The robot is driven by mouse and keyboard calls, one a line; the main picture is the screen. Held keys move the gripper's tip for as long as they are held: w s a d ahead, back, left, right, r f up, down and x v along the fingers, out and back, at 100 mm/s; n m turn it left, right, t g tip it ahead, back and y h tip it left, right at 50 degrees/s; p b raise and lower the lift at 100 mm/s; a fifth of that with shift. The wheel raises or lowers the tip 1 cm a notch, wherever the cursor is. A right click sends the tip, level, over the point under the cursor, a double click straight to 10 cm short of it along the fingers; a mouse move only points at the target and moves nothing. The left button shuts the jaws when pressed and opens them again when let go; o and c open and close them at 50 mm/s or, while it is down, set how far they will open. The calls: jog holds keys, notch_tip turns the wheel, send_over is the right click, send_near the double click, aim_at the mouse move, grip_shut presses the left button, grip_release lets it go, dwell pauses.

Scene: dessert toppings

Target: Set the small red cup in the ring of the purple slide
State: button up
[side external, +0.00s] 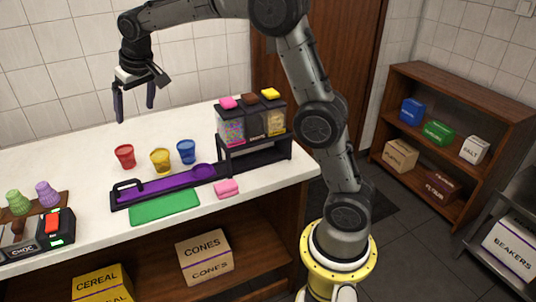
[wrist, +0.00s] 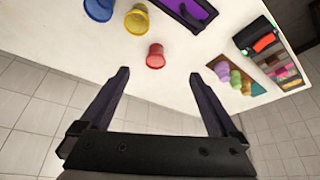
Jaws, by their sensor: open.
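The small red cup (side external: 125,156) stands on the white counter, left of a yellow cup (side external: 160,160) and a blue cup (side external: 186,151). It also shows in the wrist view (wrist: 155,57), ahead of and between the fingers. The purple slide (side external: 165,186) lies in a black frame in front of the cups, with its round ring (side external: 203,171) at the right end, by the dispenser stand. In the wrist view only part of the slide (wrist: 197,12) shows at the top edge. My gripper (side external: 135,106) is open and empty, high above the back of the counter; its fingers show in the wrist view (wrist: 160,75).
A dispenser stand (side external: 256,155) with topping bins is at the counter's right. A green mat (side external: 164,207) and a pink block (side external: 226,188) lie in front of the slide. Ice cream cones (side external: 47,194) and a black device (side external: 50,232) are at the left. The counter behind the cups is clear.

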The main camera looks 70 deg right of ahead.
jog(key=s+a+n, duration=0.1)
jog(key=s+a, duration=0.1)
jog(key=s, duration=1.3)
jog(key=s+a+r+n+y, duration=0.1)
jog(key=s+a, duration=0.2)
jog(key=s, duration=1.2)
jog(key=shift+r+n+t, duration=0.25)
jog(key=shift+n+t, duration=0.05)
jog(key=shift+t, duration=0.1)
jog(key=shift+o, duration=0.3)
jog(key=s+f, duration=0.4)
jog(key=s, duration=0.2)
jog(key=shift+s+a+n, duration=0.3)
jog(key=shift+s, duration=0.05)
